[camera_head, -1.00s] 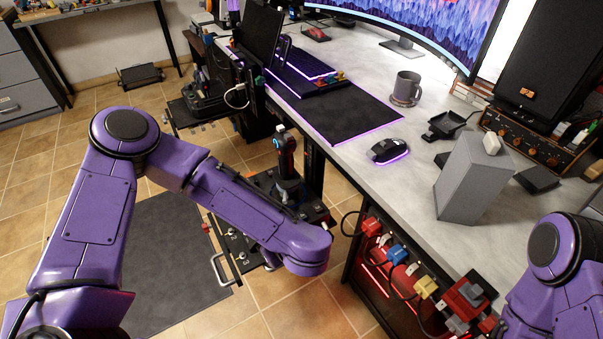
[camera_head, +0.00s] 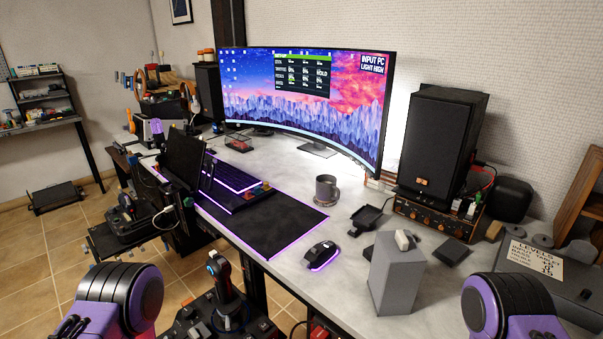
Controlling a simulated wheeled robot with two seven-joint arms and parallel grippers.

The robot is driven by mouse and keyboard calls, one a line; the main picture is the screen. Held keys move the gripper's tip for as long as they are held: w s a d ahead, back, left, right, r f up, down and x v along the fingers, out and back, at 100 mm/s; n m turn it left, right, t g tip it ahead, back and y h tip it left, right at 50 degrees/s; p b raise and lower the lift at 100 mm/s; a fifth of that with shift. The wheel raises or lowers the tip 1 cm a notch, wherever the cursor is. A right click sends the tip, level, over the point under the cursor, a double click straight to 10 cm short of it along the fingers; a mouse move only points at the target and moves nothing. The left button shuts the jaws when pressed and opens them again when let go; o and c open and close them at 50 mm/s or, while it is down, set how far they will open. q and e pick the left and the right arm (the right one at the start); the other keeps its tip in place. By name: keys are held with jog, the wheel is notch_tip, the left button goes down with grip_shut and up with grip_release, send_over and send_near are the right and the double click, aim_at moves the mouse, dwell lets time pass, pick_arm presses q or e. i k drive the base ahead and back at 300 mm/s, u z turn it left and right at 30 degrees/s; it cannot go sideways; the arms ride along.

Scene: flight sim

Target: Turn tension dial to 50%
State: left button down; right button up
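No dial that I can identify as the tension dial is clear in the head view. A black joystick (camera_head: 222,275) with a red and blue top stands on a dark base below the desk's front edge. An amplifier (camera_head: 432,213) with a row of small knobs sits under the speaker; the knobs are too small to read. My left arm shows only as a purple and black joint at lower left, and my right arm as a similar joint at lower right. Neither gripper is in view.
The monitor (camera_head: 310,105) shows a small dark table of text, mostly unreadable. On the desk (camera_head: 330,265) are a mug (camera_head: 326,188), a mouse (camera_head: 321,255), a grey box (camera_head: 397,275) and a speaker (camera_head: 437,140). A paper headed LEVELS (camera_head: 535,261) lies at right.

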aim_at(187, 313)
jog(key=u, duration=1.15)
